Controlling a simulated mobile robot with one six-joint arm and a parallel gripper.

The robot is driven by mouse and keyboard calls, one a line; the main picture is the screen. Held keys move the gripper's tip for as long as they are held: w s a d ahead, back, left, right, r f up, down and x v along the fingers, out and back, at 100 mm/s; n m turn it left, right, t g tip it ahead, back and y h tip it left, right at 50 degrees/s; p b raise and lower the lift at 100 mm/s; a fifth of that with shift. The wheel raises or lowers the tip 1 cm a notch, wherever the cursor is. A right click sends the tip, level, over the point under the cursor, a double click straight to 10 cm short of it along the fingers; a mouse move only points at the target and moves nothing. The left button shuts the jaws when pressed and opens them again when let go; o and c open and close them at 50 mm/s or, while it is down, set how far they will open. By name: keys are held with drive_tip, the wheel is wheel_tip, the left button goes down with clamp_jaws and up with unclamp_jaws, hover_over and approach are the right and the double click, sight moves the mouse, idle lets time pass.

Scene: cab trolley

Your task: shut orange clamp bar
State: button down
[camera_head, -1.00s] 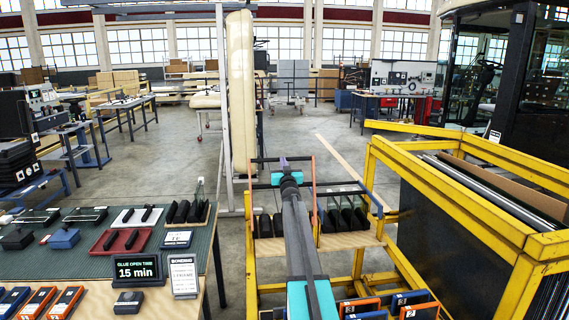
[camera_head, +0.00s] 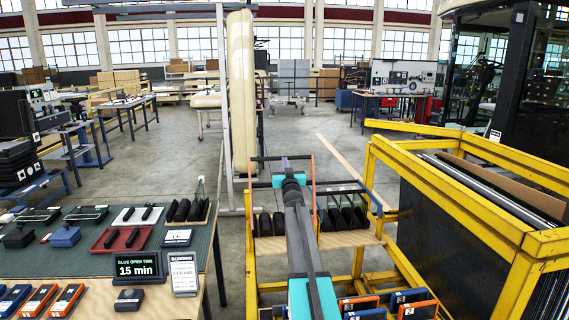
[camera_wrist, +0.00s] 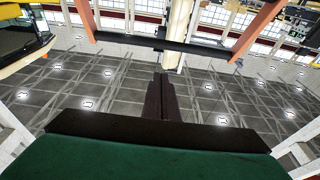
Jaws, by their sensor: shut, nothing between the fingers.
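The orange clamp bar (camera_head: 313,175) stands raised on the yellow trolley, its orange side arms up and a dark crossbar between their tops. In the wrist view its dark crossbar (camera_wrist: 165,44) spans the upper part between two orange arms, apart from my fingertips. My gripper (camera_head: 285,164) is shut and empty, just below the crossbar in the head view. In the wrist view my gripper (camera_wrist: 161,78) points up the picture toward the bar, its fingers together. My arm hides part of the trolley shelf between the side arms.
A blue-armed bar (camera_head: 371,198) stands just to the right over dark upright pads (camera_head: 345,213). A yellow cab frame (camera_head: 460,190) closes off the right side. A workbench (camera_head: 75,256) with trays and signs is at left. Bare floor (camera_head: 170,160) lies beyond.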

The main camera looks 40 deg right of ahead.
drive_tip(key=b+v, duration=0.1)
drive_tip(key=v, duration=0.5)
idle(0.3)
drive_tip(key=c, duration=2.5)
unclamp_jaws()
drive_tip(key=shift+s+f, duration=0.1)
drive_tip(key=shift+s, duration=0.05)
